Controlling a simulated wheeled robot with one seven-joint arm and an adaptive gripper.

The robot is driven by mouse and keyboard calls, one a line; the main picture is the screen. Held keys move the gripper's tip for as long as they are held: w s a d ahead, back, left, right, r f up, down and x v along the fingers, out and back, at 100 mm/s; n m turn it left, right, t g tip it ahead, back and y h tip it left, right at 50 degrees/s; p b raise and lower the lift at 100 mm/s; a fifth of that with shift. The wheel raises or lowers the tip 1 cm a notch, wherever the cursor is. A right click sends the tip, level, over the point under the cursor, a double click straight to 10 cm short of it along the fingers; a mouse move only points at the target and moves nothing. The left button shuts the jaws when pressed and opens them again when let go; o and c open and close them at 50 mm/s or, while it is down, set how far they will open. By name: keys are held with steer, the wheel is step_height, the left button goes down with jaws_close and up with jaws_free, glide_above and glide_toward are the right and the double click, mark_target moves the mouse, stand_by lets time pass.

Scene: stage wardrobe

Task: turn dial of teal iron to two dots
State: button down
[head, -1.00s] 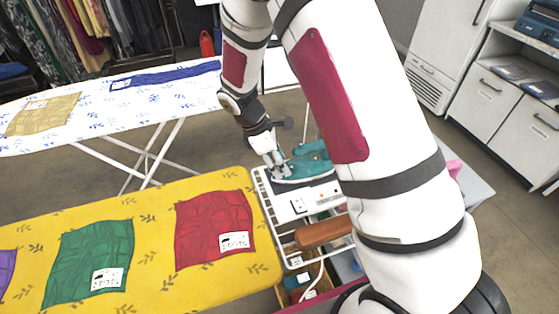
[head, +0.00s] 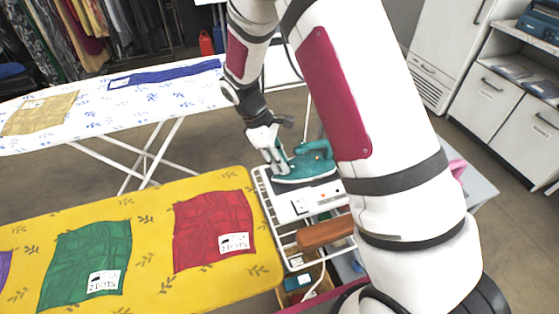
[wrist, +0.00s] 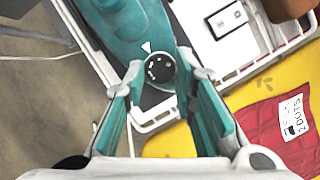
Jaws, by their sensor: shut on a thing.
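The teal iron (head: 309,160) rests on the white rack beside the yellow ironing board, partly hidden by my arm in the head view. In the wrist view the iron's teal body (wrist: 120,28) fills the top left. Its round black dial (wrist: 160,69) has white dots, and a white triangular pointer (wrist: 146,47) is on the body just above it. I cannot read which dots face the pointer. My gripper (wrist: 162,75) has its two fingers on either side of the dial, shut on it. In the head view my gripper (head: 272,160) is at the iron's left end.
The yellow board (head: 160,205) carries a red cloth (head: 213,228) and a green cloth (head: 88,262), each with a tag; the red one's reads "2 DOTS". A brown handle-like object (head: 325,232) lies on the rack near the iron. A white board (head: 60,135) stands behind.

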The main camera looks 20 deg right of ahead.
steer(key=m, duration=0.2)
steer(key=m+g+y+b, duration=0.1)
steer(key=m, duration=0.2)
steer(key=shift+w+d+m+y+b, duration=0.2)
steer(key=shift+d+m+y+b, duration=0.1)
steer(key=shift+m, duration=0.1)
steer(key=shift+g, duration=0.3)
steer(key=c, duration=1.3)
jaws_free()
steer(key=shift+a, duration=0.1)
steer(key=v, duration=1.2)
